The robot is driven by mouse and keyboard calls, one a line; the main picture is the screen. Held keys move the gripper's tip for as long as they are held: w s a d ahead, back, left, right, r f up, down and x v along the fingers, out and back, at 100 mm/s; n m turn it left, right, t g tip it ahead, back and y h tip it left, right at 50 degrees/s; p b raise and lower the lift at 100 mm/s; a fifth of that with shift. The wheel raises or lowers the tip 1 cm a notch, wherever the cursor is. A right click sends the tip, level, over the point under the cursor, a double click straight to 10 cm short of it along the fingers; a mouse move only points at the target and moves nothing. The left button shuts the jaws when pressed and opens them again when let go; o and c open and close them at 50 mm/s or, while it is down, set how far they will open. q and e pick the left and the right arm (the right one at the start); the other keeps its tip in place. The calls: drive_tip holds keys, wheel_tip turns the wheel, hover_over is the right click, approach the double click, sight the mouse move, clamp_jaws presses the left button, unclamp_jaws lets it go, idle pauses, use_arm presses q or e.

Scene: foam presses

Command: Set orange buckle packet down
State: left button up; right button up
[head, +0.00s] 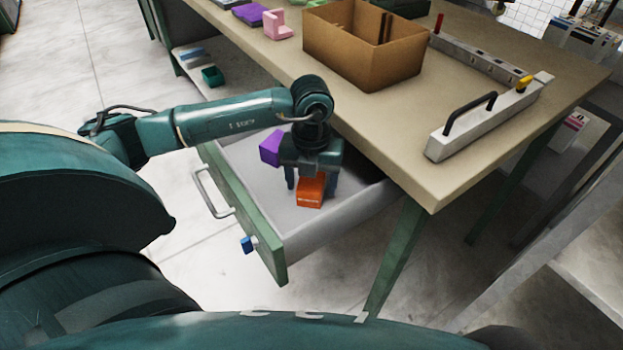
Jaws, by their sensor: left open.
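The orange buckle packet (311,191) lies in the open drawer (345,213), near its front half. My left gripper (313,190) points down into the drawer from above, with its fingers apart on either side of the packet. The gripper's palm hides the packet's far part. I cannot tell whether the fingers touch it. A purple block (271,148) shows just left of the gripper, at the drawer's left side. My right gripper is not in view.
Above, the table (420,150) holds a cardboard box (365,48), a bar with a black handle (470,128), and pink (277,27) and purple (249,13) pieces. A lower shelf holds a green container (212,77).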

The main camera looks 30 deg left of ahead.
use_arm(q)
drive_tip(key=shift+r, duration=0.65)
wheel_tip(320, 180, up, 11)
drive_tip(key=p, duration=0.1)
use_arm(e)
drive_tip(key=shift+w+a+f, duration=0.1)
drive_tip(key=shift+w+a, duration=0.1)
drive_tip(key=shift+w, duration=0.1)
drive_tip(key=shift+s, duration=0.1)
